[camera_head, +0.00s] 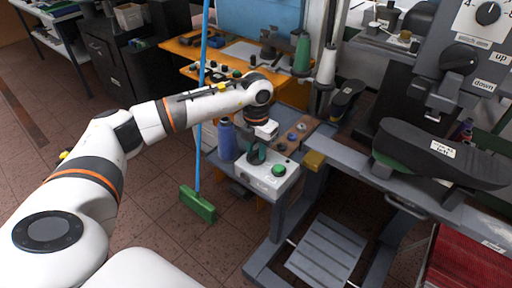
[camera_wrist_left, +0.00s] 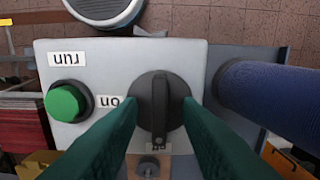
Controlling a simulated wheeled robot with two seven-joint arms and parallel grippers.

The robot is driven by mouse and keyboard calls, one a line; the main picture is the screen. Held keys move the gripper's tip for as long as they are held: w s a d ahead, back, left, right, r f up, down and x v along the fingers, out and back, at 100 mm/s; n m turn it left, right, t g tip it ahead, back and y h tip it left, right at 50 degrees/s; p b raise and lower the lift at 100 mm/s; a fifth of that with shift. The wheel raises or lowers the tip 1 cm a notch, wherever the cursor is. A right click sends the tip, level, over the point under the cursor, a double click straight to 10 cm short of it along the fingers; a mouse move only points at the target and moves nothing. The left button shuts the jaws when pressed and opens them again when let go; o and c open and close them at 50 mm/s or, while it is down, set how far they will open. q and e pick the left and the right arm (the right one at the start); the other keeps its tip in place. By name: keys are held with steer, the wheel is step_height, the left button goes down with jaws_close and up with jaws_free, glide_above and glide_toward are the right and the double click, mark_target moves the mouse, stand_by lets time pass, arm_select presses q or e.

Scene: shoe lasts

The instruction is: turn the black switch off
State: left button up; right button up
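The black switch (camera_wrist_left: 160,85) is a round knob with a raised bar handle on a white control box (camera_wrist_left: 190,55). Its handle stands upright in the left wrist view, its lower end towards a partly hidden label below. An "on" label (camera_wrist_left: 108,101) is to its left. My left gripper (camera_wrist_left: 161,108) has its two green fingers on either side of the handle, with a gap on each side. In the head view my left gripper (camera_head: 257,153) is over the control box (camera_head: 268,181) and largely hides the switch. My right gripper is not in view.
A blue bottle (camera_head: 226,140) stands close to the box and the gripper. A machine with a black shoe last (camera_head: 430,150) is at the right. A green broom (camera_head: 198,204) stands in front.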

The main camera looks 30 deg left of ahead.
mark_target(256, 152)
arm_select(q)
step_height(256, 152, up, 12)
steer(key=b, duration=0.2)
stand_by(0.7)
